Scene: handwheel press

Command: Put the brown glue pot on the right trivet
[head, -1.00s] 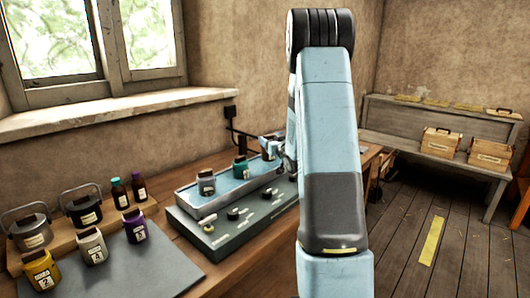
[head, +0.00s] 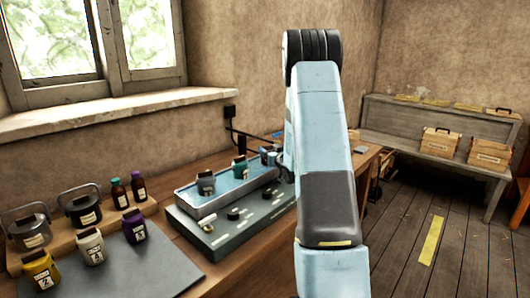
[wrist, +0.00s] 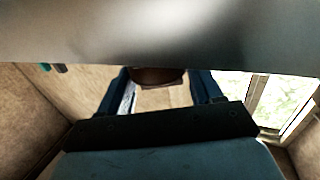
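The head view does not clearly show the brown glue pot or the right trivet. My arm covers that part of the bench. In the wrist view the two blue fingers of my gripper (wrist: 160,78) stand apart with a small brown piece (wrist: 158,75) between them. I cannot tell whether the fingers press on it or whether it belongs to the brown pot. A broad grey surface fills the top of the wrist view and hides what lies beyond.
Yellow (head: 41,271), white (head: 90,246) and purple (head: 134,225) pots stand at left. A shelf (head: 410,140) with crates stands at right.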

